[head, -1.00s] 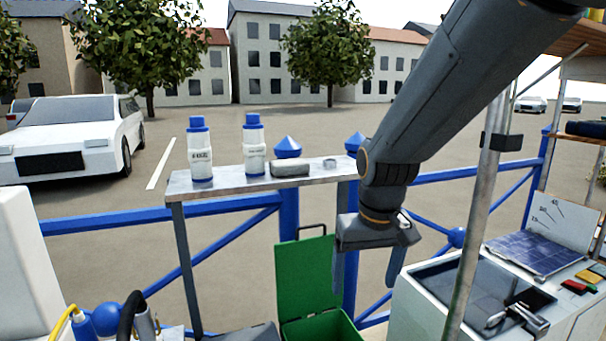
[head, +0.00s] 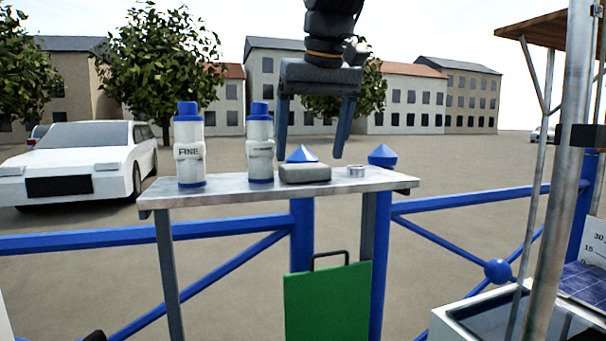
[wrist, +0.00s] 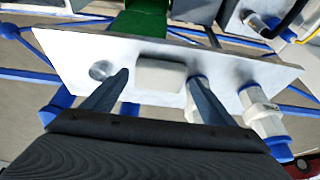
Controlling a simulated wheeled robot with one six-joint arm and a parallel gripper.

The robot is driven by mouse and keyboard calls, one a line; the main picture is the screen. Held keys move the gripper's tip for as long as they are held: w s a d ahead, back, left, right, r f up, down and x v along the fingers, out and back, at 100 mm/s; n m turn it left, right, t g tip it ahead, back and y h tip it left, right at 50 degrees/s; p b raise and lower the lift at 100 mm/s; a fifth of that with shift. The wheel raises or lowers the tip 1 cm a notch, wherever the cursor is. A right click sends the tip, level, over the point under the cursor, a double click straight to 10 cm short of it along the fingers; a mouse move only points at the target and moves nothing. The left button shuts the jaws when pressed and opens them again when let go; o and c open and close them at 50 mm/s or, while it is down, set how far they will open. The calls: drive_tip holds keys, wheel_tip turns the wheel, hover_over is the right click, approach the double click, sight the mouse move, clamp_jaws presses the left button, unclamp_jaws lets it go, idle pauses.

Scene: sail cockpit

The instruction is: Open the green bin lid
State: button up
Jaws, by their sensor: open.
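The green bin lid (head: 328,305) stands upright below the shelf in the head view, with a dark handle (head: 331,258) on its top edge. The bin's body is below the frame there. Green of the bin (wrist: 140,24) shows at the top of the wrist view, beyond the shelf edge; I cannot tell lid from body there. My gripper (head: 310,157) is open and empty, pointing down above the shelf, well above the lid and apart from it. In the wrist view its fingers (wrist: 158,78) lie to either side of a grey block.
A metal pole (head: 560,190) stands at the right.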

sight(307, 166)
drive_tip(key=x, duration=0.4)
drive_tip(key=shift+w+a, duration=0.1)
drive_tip(key=shift+w, duration=0.15)
drive_tip(key=shift+c, duration=0.2)
drive_tip(key=c, duration=0.8)
drive_tip(key=shift+o, duration=0.2)
drive_tip(key=shift+r, duration=0.1)
